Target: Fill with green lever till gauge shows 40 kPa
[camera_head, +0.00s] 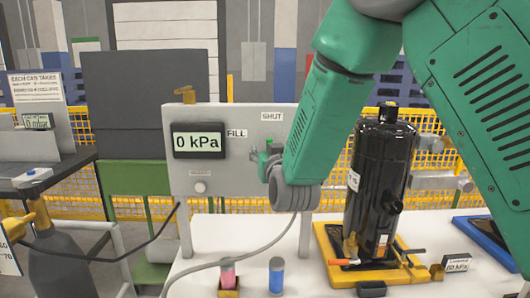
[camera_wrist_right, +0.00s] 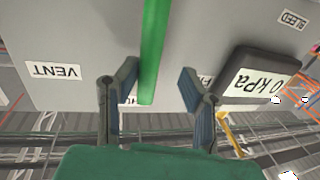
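The grey panel (camera_head: 232,125) carries a gauge (camera_head: 199,141) reading 0 kPa, with FILL and SHUT labels beside it. The green lever (camera_wrist_right: 152,50) is a long bar in the right wrist view; its end lies between the fingers of my right gripper (camera_wrist_right: 159,70). The fingers are apart, with a gap visible on each side of the lever. In the head view my green right arm hides most of the lever and gripper; a small green part (camera_head: 263,165) shows beside my wrist. My left gripper is out of view.
A black compressor (camera_head: 378,175) stands on a yellow base (camera_head: 345,272) right of the panel. A pink-capped vial (camera_head: 228,277) and a blue vial (camera_head: 276,276) stand at the table front. A hose (camera_head: 230,258) crosses the white table. VENT (camera_wrist_right: 53,71) is labelled on the panel.

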